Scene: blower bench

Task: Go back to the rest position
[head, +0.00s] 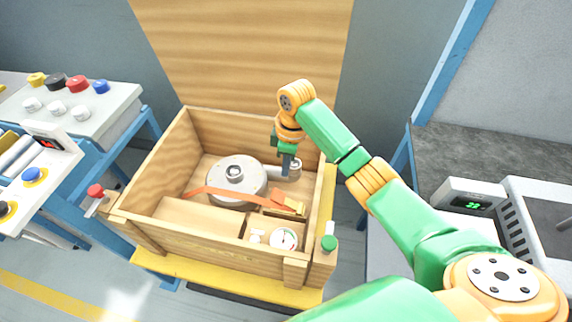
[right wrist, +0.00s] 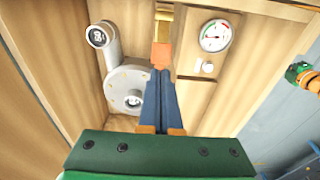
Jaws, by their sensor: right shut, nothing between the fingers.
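My right gripper (head: 286,170) reaches down into the open wooden crate (head: 146,188) at its back right in the head view. Its fingers are shut and empty in the right wrist view (right wrist: 162,98). Inside the crate lies a grey round blower (head: 215,182) with an outlet pipe to the right, close to the fingers. The blower also shows in the right wrist view (right wrist: 118,92). An orange strap (head: 235,194) crosses the crate and ends in an orange buckle (head: 288,204). My left gripper is out of view.
A white dial gauge (head: 284,238) sits in the crate's front right compartment. The crate's wooden lid (head: 245,50) stands upright behind it. A control bench (head: 75,110) is at left. A scale with a green display (head: 470,200) stands at right. A green knob (head: 329,243) is by the crate's front right corner.

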